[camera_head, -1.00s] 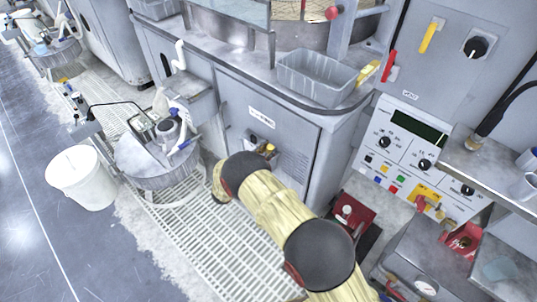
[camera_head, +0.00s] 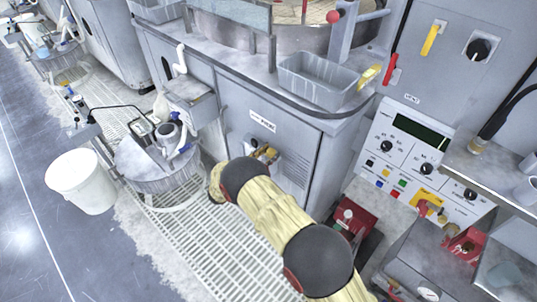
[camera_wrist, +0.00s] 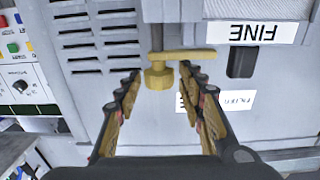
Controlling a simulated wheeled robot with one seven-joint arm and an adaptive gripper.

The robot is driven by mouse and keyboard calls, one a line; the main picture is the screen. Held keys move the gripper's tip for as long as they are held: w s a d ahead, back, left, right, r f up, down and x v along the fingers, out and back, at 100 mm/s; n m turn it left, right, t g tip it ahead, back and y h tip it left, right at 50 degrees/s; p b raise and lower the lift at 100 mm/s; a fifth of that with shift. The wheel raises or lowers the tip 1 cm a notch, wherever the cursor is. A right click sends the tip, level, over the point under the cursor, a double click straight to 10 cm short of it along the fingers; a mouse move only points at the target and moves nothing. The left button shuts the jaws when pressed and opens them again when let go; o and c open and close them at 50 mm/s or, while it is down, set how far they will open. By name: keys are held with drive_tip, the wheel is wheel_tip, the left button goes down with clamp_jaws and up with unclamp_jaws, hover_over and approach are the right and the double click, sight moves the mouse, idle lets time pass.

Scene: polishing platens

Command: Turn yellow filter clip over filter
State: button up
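The yellow filter clip (camera_wrist: 185,55) shows in the wrist view as a flat bar pointing right from a yellow knob (camera_wrist: 158,76). It sits at the lower end of a grey filter body (camera_wrist: 166,12) on a grey cabinet front. My gripper (camera_wrist: 160,92) is open, with one finger on each side of the knob and a visible gap to both. Nothing is between the fingers except the view of the knob. In the head view the small filter unit (camera_head: 262,150) is on the cabinet front, just beyond my arm; my fingers cannot be clearly made out there.
In the head view, a grey bin (camera_head: 315,80) sits on the ledge above, a red box (camera_head: 352,217) stands right of my arm, and a white bucket (camera_head: 83,180) stands left.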

drive_tip(key=shift+o, duration=0.4)
drive_tip(key=v, duration=1.2)
